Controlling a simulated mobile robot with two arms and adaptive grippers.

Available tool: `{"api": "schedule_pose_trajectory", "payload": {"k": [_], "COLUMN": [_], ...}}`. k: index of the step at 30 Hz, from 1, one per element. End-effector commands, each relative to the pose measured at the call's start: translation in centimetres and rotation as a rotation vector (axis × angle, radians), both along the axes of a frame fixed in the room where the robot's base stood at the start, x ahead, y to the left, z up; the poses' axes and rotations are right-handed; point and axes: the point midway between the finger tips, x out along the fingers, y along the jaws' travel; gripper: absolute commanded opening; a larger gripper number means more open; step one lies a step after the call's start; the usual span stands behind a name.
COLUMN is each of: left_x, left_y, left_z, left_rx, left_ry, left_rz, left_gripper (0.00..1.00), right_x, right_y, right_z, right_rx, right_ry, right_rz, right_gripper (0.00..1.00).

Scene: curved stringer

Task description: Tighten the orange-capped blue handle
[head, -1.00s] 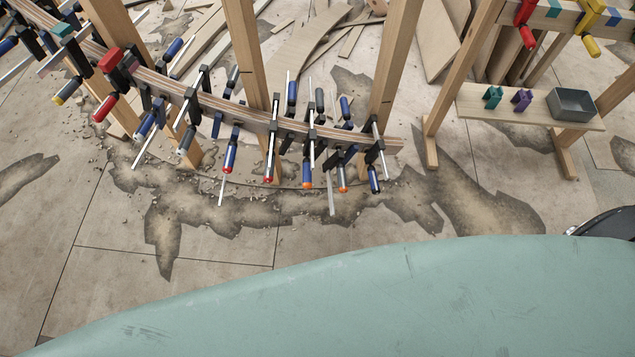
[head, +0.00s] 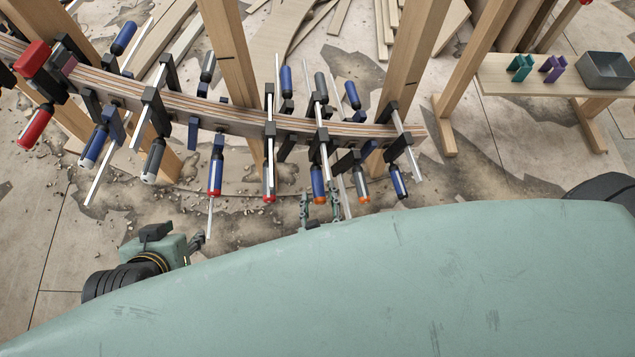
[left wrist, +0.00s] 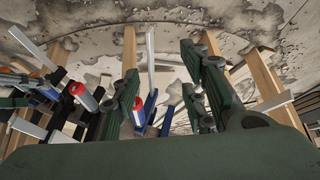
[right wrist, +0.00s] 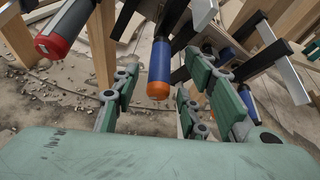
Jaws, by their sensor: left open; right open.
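A blue handle with an orange cap (head: 318,185) hangs from a clamp on the curved laminated strip (head: 235,117). A second orange-capped handle (head: 361,186), greyer, hangs to its right. My right gripper (head: 321,207) is open just below and in front of the blue one. In the right wrist view the blue orange-capped handle (right wrist: 159,68) appears between the spread fingers, cap towards me; contact is not visible. My left gripper (head: 196,242) is open and empty, low and left, below a red-capped blue handle (head: 216,172). That handle also shows in the left wrist view (left wrist: 138,112).
Several other clamps with bars crowd the strip on both sides. Wooden posts (head: 232,75) stand behind it. A shelf (head: 510,82) at right holds teal and purple pieces and a grey bin (head: 606,70). Cracked floor lies open at lower left.

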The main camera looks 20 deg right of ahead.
Motion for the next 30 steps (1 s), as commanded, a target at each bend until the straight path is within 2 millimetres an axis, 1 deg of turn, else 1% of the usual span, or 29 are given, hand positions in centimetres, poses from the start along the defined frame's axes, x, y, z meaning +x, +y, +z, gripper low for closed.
{"api": "schedule_pose_trajectory", "payload": {"k": [1,3,9,15,22,30], "left_x": [0.9,2.0,4.3,5.2,5.2,5.2], "left_y": [-0.3,-0.7,-1.5,-1.8,-1.8,-1.8], "left_z": [0.2,0.7,2.2,2.9,3.0,2.9], "left_rx": [-0.009,-0.02,-0.046,-0.056,-0.057,-0.056], "left_ry": [-0.038,-0.091,-0.211,-0.259,-0.261,-0.26], "left_rz": [-0.003,-0.007,-0.016,-0.02,-0.02,-0.02], "left_gripper": [0.4,0.4,0.4,0.4,0.4,0.4], "right_x": [0.9,1.9,3.9,4.7,4.7,4.7], "right_y": [-0.2,-0.4,-0.9,-1.2,-1.2,-1.2], "right_z": [-0.4,-0.8,-1.8,-2.1,-2.0,-2.0], "right_rx": [0.001,0.002,0.004,0.003,0.004,0.004], "right_ry": [-0.004,-0.003,-0.001,0.001,0.001,0.001], "right_rz": [-0.003,-0.002,-0.002,-0.001,-0.001,-0.001], "right_gripper": [0.4,0.4,0.4,0.4,0.4,0.16]}}
